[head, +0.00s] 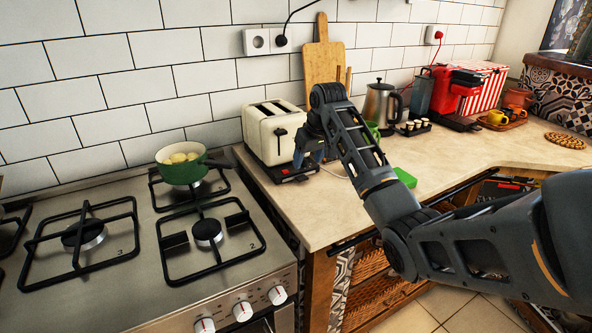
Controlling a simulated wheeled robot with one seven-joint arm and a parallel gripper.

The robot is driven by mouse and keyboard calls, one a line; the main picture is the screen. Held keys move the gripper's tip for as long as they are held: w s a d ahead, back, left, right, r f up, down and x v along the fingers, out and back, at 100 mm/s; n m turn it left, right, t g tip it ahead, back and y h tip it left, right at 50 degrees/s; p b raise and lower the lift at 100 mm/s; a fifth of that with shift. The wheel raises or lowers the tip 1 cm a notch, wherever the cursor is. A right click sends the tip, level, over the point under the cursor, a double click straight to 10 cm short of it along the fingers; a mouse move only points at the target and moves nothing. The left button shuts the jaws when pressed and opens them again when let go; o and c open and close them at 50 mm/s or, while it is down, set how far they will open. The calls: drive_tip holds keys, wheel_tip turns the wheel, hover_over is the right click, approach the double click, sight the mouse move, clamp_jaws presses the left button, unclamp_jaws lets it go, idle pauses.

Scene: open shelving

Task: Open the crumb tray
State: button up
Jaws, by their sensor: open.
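A cream toaster (268,134) with two slots on top and a dark lever on its front end stands on the counter beside the stove. At its base, by the lever end, there is a dark flat part with a small red spot, which looks like the crumb tray (284,172). How far it sticks out is hard to tell. My gripper (306,158) points down just right of the toaster's lever end, close to the tray. Its jaws are open with nothing seen between them. The fingertips are small and dark, so I cannot tell whether they touch the tray.
The stove (150,250) with a green pot (182,170) lies left. A cutting board (323,60) leans on the wall behind. A kettle (381,105), a red coffee machine (455,92) and a green item (404,177) are right. The front counter (310,220) is clear.

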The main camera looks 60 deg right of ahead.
sight(302, 177)
drive_tip(key=x, duration=0.6)
drive_tip(key=shift+w+f, duration=0.1)
drive_tip(key=shift+f, duration=0.3)
drive_tip(key=shift+c, duration=0.2)
clamp_jaws()
